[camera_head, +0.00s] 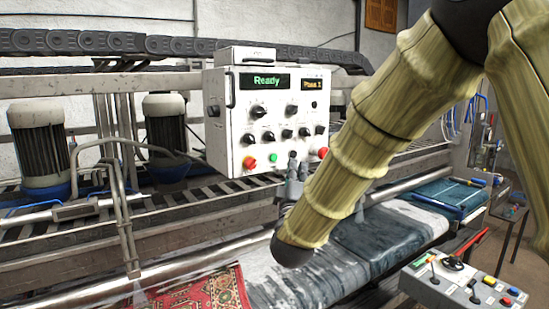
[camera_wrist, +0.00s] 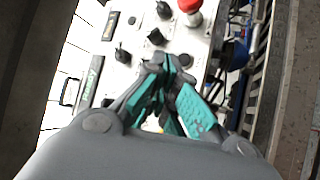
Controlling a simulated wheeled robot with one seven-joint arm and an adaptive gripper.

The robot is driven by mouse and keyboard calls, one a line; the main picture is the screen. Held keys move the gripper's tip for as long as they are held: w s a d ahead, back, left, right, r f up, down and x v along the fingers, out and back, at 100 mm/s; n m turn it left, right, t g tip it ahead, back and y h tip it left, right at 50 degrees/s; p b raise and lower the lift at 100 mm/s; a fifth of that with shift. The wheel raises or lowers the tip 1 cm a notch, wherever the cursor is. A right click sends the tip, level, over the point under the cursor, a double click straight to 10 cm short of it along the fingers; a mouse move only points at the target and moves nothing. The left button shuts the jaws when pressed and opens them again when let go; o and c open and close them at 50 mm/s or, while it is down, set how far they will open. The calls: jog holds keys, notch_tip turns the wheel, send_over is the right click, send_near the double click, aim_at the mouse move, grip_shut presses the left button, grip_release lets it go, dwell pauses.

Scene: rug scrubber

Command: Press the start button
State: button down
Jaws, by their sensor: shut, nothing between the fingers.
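A white control panel (camera_head: 235,110) faces me with a lit green "Ready" display (camera_head: 266,81). On its lower edge are a green button (camera_head: 273,158), an orange-red button (camera_head: 249,162) left of it and a red button (camera_head: 323,153) at the right. No start label is readable. My gripper (camera_head: 292,156) is shut and empty, just right of the green button; contact cannot be told. In the wrist view, my closed fingers (camera_wrist: 168,64) overlap the panel (camera_wrist: 122,77), with a red mushroom button (camera_wrist: 189,5) beyond. The green button is not clearly seen there.
Several black knobs (camera_head: 268,136) sit above the buttons. A red patterned rug (camera_head: 205,300) and dark rugs (camera_head: 385,236) lie on the machine bed. A second control box (camera_head: 468,279) stands at lower right. My arm covers the area right of the panel.

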aim_at(274, 157)
jog(key=shift+w+a, duration=0.75)
jog(key=shift+w, duration=0.3)
jog(key=shift+w+a, duration=0.75)
jog(key=shift+w, duration=0.3)
jog(key=shift+w+a, duration=0.1)
jog(key=shift+w+a, duration=0.2)
jog(key=shift+a, duration=0.05)
